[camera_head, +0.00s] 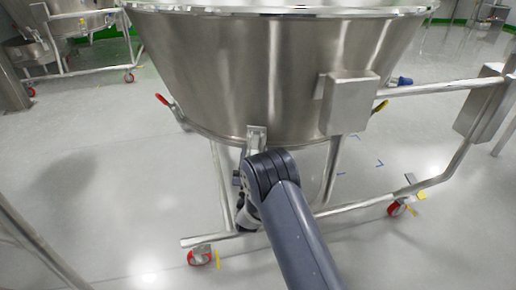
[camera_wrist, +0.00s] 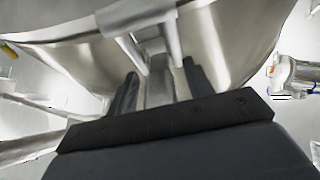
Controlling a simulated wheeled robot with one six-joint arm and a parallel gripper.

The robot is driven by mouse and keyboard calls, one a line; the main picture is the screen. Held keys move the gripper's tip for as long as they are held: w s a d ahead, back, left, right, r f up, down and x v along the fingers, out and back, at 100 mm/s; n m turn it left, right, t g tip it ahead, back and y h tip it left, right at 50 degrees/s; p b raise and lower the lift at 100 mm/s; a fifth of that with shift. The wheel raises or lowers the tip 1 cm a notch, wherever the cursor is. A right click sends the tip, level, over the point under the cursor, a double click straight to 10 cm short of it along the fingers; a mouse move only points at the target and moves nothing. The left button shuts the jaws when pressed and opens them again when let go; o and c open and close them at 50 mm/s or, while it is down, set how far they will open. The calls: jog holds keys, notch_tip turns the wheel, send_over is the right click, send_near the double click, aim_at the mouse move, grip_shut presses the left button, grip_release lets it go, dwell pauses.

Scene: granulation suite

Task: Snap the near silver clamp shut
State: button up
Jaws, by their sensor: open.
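The near silver clamp (camera_head: 256,138) sits on the lower rim of the large steel vessel (camera_head: 235,70), in the middle of the head view. My arm hides its lower part there. In the wrist view the clamp's top piece (camera_wrist: 135,13) is at the upper edge, with rods and a flat metal lever (camera_wrist: 159,88) running down from it. My gripper (camera_wrist: 161,76) is open, with one dark finger on each side of the lever. I see no clear contact. In the head view my gripper is mostly hidden behind my wrist.
The vessel stands on a steel frame (camera_head: 345,208) with red casters (camera_head: 200,256). A red-handled clamp (camera_head: 164,99) is at left and a yellow handle (camera_head: 381,106) at right. A steel box (camera_head: 348,103) juts out right of the clamp.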

jog(key=shift+c, duration=0.6)
grip_shut()
